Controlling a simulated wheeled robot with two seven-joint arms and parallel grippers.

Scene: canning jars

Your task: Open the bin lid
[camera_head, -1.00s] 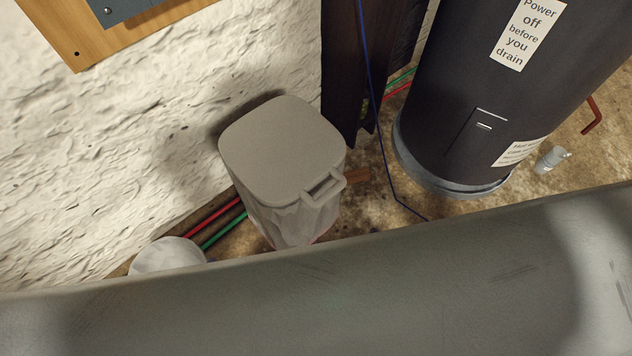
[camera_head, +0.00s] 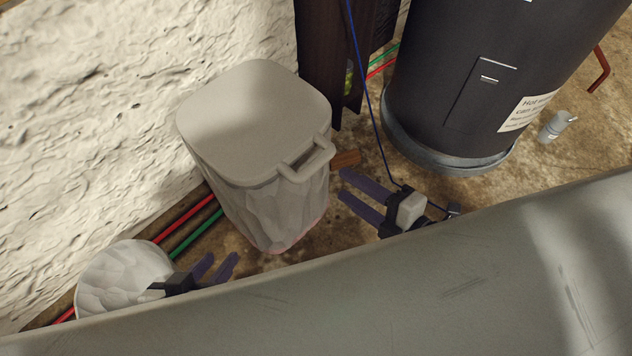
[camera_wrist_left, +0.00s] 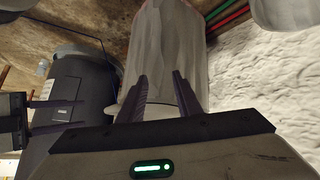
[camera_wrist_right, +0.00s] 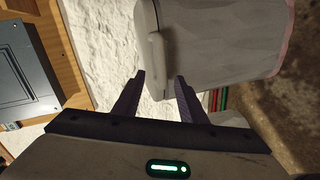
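The bin (camera_head: 262,205) is a pale grey tapered container against the white wall. Its flat lid (camera_head: 250,110) is shut, with a loop handle (camera_head: 308,160) at its near right edge. My right gripper (camera_head: 350,190) is open and empty, just right of the bin and below the handle. In the right wrist view the bin and handle (camera_wrist_right: 157,60) lie beyond the open fingers (camera_wrist_right: 160,85). My left gripper (camera_head: 220,262) is open and empty, low at the bin's near left. In the left wrist view the bin body (camera_wrist_left: 168,45) is beyond its fingers (camera_wrist_left: 160,85).
A dark hot water tank (camera_head: 470,90) stands at the right, with a small grey can (camera_head: 555,127) beside it. A white round container (camera_head: 120,275) is left of the bin. Red and green pipes (camera_head: 190,235) run along the wall. A blue cable (camera_head: 370,90) hangs near the tank.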

